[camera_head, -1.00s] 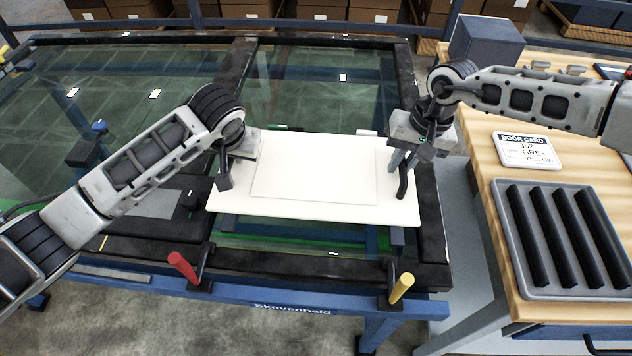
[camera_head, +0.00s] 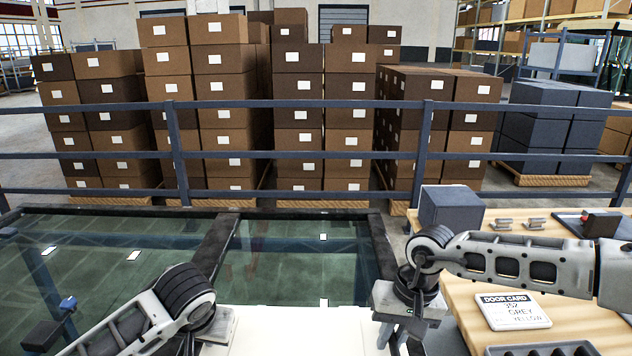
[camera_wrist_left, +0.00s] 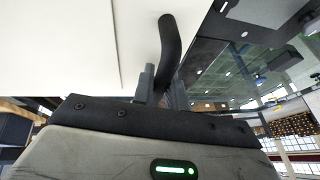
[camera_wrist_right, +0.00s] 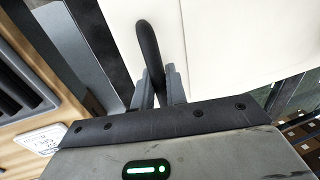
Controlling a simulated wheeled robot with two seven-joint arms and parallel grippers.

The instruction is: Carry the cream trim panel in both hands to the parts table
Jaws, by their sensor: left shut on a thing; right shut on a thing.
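The cream trim panel (camera_head: 290,332) shows at the bottom of the head view, its near part cut off by the frame. It has a black handle at each end. My right gripper (camera_head: 408,326) is at its right end, shut on the black handle (camera_wrist_right: 149,55), as the right wrist view shows. My left gripper (camera_wrist_left: 158,90) is shut on the other black handle (camera_wrist_left: 169,45) in the left wrist view. In the head view the left fingertips are largely hidden at the bottom edge. The wooden parts table (camera_head: 455,300) stands to the right of the panel.
The dark-framed glass table (camera_head: 120,250) lies under and left of the panel. On the parts table are a dark blue box (camera_head: 450,208), a door card sign (camera_head: 513,311) and a grey tray (camera_head: 540,350). A blue railing (camera_head: 300,155) and stacked cartons (camera_head: 225,90) stand behind.

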